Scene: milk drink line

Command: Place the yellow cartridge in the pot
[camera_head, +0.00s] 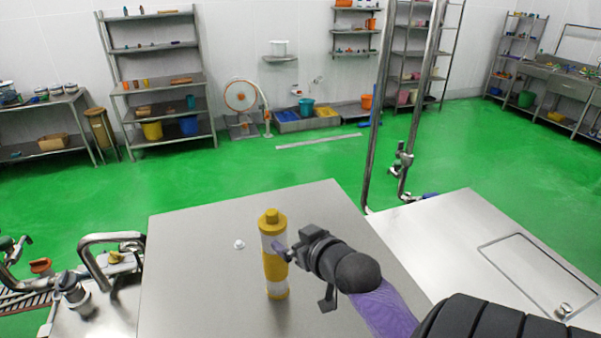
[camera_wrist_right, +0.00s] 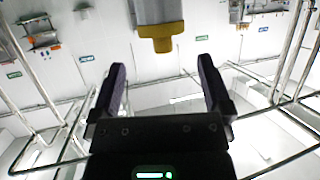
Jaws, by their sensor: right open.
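The yellow cartridge (camera_head: 275,267) is a tall cylinder with yellow and white bands and a stepped yellow top. My left gripper is not in view. I cannot identify the pot for certain.
A small white object (camera_head: 239,244) lies on the metal table (camera_head: 190,270) left of the cartridge. Pipes and valves (camera_head: 110,250) stand at the left. A metal top with a square hatch (camera_head: 535,268) and upright pipes (camera_head: 375,120) are at the right.

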